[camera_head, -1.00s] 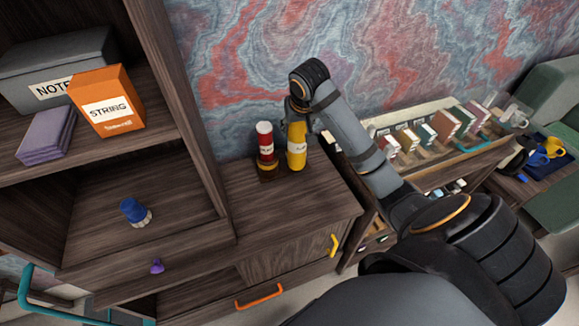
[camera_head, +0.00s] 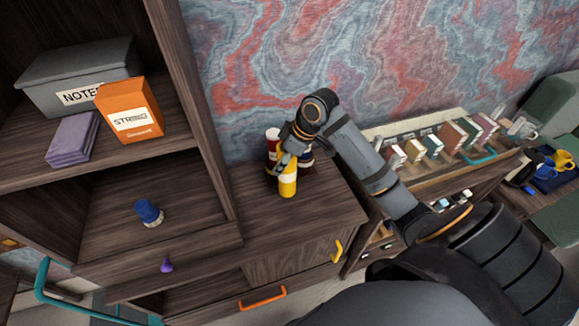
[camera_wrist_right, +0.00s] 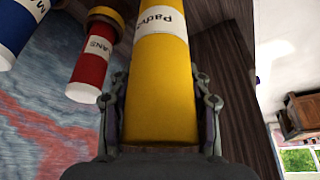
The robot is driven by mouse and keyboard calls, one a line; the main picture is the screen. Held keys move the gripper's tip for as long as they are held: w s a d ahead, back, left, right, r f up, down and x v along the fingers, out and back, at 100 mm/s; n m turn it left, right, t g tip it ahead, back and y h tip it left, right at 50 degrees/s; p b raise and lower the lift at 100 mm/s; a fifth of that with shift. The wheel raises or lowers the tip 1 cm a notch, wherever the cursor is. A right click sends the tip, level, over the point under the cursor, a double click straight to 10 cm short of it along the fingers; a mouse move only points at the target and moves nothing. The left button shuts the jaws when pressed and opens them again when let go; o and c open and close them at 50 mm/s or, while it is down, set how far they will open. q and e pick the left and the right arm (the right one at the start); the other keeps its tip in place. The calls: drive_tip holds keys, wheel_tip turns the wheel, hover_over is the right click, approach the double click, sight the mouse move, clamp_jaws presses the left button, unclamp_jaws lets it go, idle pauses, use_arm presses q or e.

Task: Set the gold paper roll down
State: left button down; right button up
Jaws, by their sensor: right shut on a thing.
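The gold paper roll (camera_head: 288,184) is a yellow cylinder with a white label, over the dark wooden cabinet top (camera_head: 325,208). My right gripper (camera_head: 288,160) is shut on it from above and behind. In the right wrist view the gold roll (camera_wrist_right: 160,85) lies between both fingers of my right gripper (camera_wrist_right: 161,92). I cannot tell whether its lower end touches the wood. My left gripper is not in view.
A red roll (camera_head: 272,140) stands just behind the gold one, and a dark blue roll (camera_head: 307,158) is beside the gripper. A shelf unit (camera_head: 190,130) rises at the left. The cabinet top is clear toward its front.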

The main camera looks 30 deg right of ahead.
drive_tip(key=w+d+f+p, duration=0.1)
drive_tip(key=w+d+f, duration=0.1)
drive_tip(key=f, duration=0.2)
drive_tip(key=w+d+f, duration=0.1)
drive_tip(key=d+f, duration=0.1)
drive_tip(key=f, duration=0.3)
drive_tip(key=shift+w+d+f+p, duration=0.2)
drive_tip(key=shift+w+d+p, duration=0.05)
drive_tip(key=shift+w+p, duration=0.15)
drive_tip(key=shift+f, duration=0.1)
drive_tip(key=o, duration=1.3)
